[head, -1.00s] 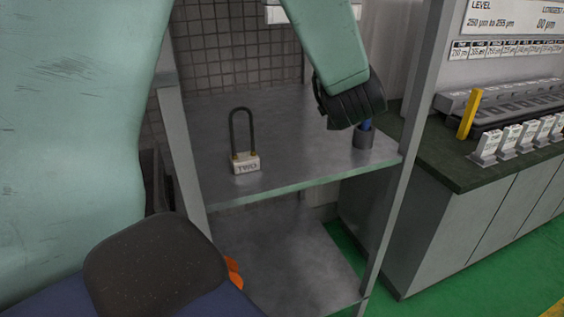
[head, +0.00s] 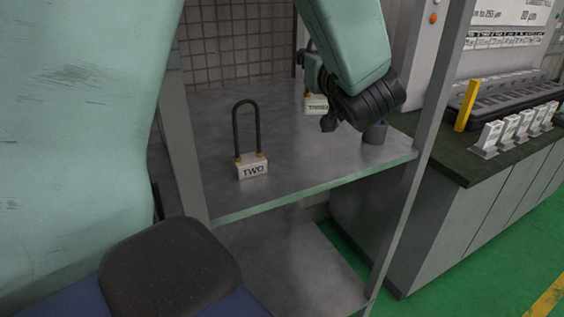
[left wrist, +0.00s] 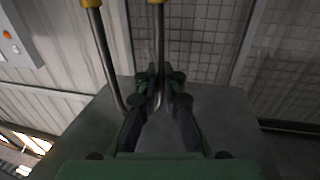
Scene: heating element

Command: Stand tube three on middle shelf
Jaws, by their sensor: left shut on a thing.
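Tube three shows in the head view as a small pale block marked THREE (head: 316,104), partly hidden behind my left wrist. In the left wrist view its dark bent tube (left wrist: 104,52) with brass ends runs between my fingers. My left gripper (left wrist: 160,92) is shut on this tube; in the head view the gripper (head: 313,72) is mostly hidden by its arm. Tube three is over the back right of the middle shelf (head: 300,160); I cannot tell if its base touches. Tube two (head: 253,170) stands upright at the shelf's front left. My right gripper is not in view.
Grey posts frame the rack. A counter (head: 450,155) with several small labelled stands is at the right. The shelf's middle is clear.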

